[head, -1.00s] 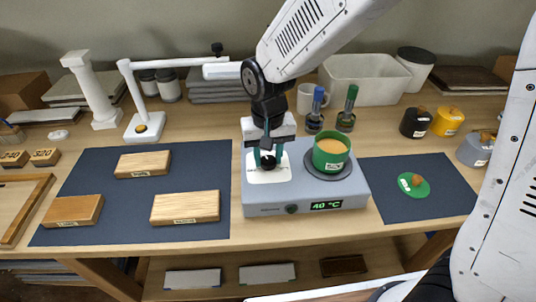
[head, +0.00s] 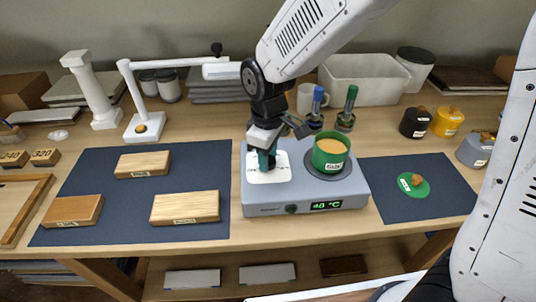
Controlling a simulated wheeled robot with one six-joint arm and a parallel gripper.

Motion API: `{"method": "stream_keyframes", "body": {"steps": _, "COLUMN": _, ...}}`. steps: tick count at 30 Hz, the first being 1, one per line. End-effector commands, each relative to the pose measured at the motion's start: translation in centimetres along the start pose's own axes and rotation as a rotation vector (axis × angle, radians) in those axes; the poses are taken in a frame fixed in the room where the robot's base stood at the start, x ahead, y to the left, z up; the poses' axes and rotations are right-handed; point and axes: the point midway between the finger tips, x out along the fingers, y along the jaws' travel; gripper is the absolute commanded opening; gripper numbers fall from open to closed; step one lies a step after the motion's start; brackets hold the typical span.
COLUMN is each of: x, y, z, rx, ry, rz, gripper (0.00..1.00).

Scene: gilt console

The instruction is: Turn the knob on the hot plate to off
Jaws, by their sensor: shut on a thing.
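The hot plate (head: 257,197) is a blue-grey box in the middle of the bench. Its top left bears a white dial plate (head: 270,177) with small markings too small to read. My gripper (head: 266,163) points down over this plate with its teal fingers shut on the black knob, which is mostly hidden by the fingers. The gripper's wrist is twisted and tilted to the right. A green pot (head: 329,166) of pale content stands on the round burner (head: 352,177) at the right. The front has a lit green display (head: 326,205) and a small dark green button (head: 291,209).
Wooden blocks (head: 185,207) lie on a dark mat (head: 110,232) at left. A green lid (head: 413,184) lies on the right mat (head: 450,205). A white lamp (head: 145,126) stands back left.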

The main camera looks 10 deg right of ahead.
Motion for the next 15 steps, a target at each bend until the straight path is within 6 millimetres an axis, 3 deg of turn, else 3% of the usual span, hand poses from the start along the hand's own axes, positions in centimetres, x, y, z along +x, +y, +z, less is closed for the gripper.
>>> {"method": "stream_keyframes", "body": {"steps": 15, "x": -0.19, "y": 0.09, "z": -0.25, "rx": -0.402, "ry": 0.007, "rz": 0.005, "gripper": 0.12}}
